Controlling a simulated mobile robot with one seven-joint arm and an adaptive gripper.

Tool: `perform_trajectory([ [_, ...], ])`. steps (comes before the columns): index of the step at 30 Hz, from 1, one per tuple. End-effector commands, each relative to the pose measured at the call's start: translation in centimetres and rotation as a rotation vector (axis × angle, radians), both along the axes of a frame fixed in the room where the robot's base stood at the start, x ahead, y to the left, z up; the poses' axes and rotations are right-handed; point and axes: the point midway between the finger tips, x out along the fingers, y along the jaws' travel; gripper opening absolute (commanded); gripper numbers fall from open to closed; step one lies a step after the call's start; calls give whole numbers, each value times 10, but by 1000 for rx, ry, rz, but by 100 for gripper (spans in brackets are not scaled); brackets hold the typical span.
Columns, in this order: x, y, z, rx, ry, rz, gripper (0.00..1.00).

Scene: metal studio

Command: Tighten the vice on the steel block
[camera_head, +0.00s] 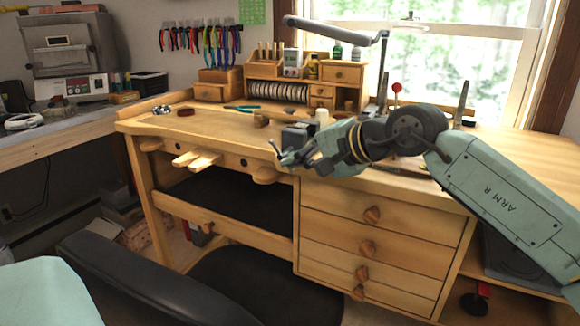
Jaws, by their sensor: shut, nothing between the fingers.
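A dark grey blocky thing (297,135), which looks like the vice, stands near the front edge of the wooden workbench (215,124). My arm partly covers it, and I cannot make out its handle or a separate steel block. My gripper (279,152) reaches in from the right, at the bench's front edge, just in front of and to the left of this dark thing. It is shut and empty. I cannot tell whether its fingertips touch anything.
A wooden organiser (290,78) stands at the back of the bench. Green-handled pliers (243,109) and a small wooden block (261,121) lie on the top. A red ball-tipped rod (397,88) rises behind my arm. A black chair (165,275) stands in front. The bench's left part is mostly clear.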

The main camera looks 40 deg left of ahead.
Motion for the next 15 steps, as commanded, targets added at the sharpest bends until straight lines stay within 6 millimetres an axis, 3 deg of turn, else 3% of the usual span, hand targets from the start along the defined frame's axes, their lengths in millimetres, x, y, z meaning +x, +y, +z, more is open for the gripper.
perform_trajectory([
  [1, 2, 0, -8, 23, 9, 0, 0],
  [15, 6, 1, -16, 225, 70, 0, 0],
])
